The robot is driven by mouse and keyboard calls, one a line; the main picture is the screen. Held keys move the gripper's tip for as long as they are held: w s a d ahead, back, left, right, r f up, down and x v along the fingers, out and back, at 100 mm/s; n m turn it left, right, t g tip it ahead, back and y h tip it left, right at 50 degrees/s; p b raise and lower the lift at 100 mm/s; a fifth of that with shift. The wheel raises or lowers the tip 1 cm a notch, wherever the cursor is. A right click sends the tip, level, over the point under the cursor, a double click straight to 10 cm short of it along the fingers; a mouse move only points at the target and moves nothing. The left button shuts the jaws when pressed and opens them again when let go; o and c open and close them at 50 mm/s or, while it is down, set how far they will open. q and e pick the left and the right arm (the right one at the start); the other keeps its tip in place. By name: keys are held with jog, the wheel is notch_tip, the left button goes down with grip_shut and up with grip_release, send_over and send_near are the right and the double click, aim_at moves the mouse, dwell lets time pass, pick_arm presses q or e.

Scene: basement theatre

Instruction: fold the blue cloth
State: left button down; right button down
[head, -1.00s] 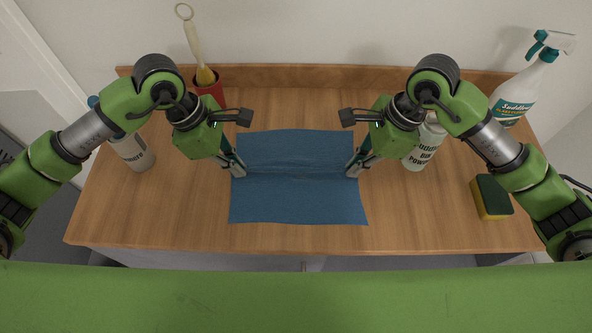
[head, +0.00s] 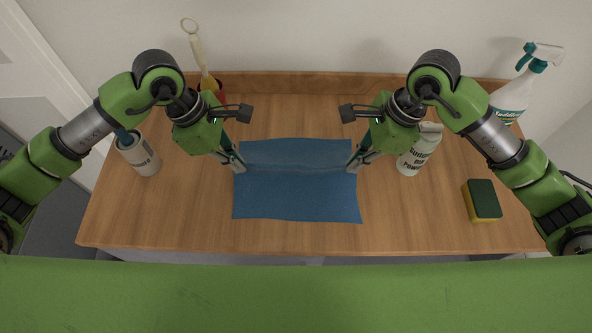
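The blue cloth (head: 297,199) lies on the wooden counter, roughly rectangular. A crease or raised ridge runs across it from side to side, with a darker band behind it. My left gripper (head: 238,168) points down at the cloth's left edge, at one end of this ridge. My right gripper (head: 352,168) is at the right edge, at the other end. Both tips appear to touch the cloth or sit very close to it. The view is too small to tell whether the fingers are pinched on the fabric.
The wooden counter (head: 180,215) is clear in front of the cloth. A white powder bottle (head: 417,158), a sponge (head: 482,200) and a spray bottle (head: 512,98) stand right.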

pick_arm(q)
jog(key=shift+r, duration=0.25)
pick_arm(e)
jog(key=shift+r, duration=0.25)
